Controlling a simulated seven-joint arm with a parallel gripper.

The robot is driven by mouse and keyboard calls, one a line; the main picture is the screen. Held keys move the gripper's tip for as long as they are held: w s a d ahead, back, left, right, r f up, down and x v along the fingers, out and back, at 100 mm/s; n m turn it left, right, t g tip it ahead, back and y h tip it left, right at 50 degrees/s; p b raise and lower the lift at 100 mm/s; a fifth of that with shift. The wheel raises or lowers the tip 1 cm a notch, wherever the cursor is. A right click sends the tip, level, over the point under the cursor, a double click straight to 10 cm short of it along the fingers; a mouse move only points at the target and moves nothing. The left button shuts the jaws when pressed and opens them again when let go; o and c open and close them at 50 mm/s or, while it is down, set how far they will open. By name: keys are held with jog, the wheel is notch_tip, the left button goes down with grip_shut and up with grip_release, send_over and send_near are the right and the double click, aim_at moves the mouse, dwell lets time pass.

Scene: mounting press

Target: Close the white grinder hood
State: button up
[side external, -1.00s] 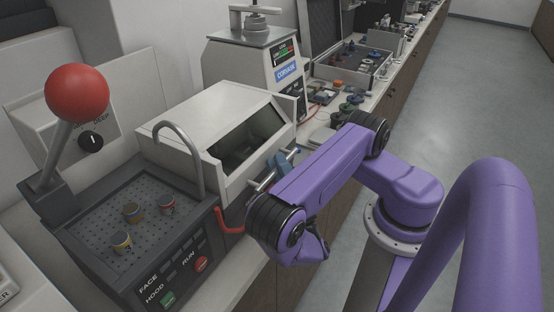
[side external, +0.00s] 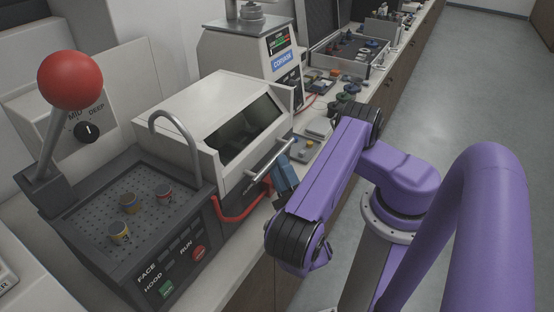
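The white grinder hood (side external: 196,103) sits behind the perforated dark deck, with a dark window (side external: 245,129) in its sloping front. Its front panel reaches down to the dark base, and I see no wide gap under it. A silver bar handle (side external: 268,159) runs along the hood's lower front edge. My gripper (side external: 284,174), blue-grey, is just below and right of the handle, close to its middle. I cannot tell whether it touches the bar. The fingertips are too small and partly hidden to show whether they are open or shut.
A silver curved pipe (side external: 187,128) and a red-knobbed lever (side external: 68,80) rise near the deck. The floor (side external: 480,80) to the right is clear.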

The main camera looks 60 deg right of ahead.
jog(key=v, duration=0.5)
jog(key=shift+s+d+r, duration=0.1)
jog(key=shift+r, duration=0.05)
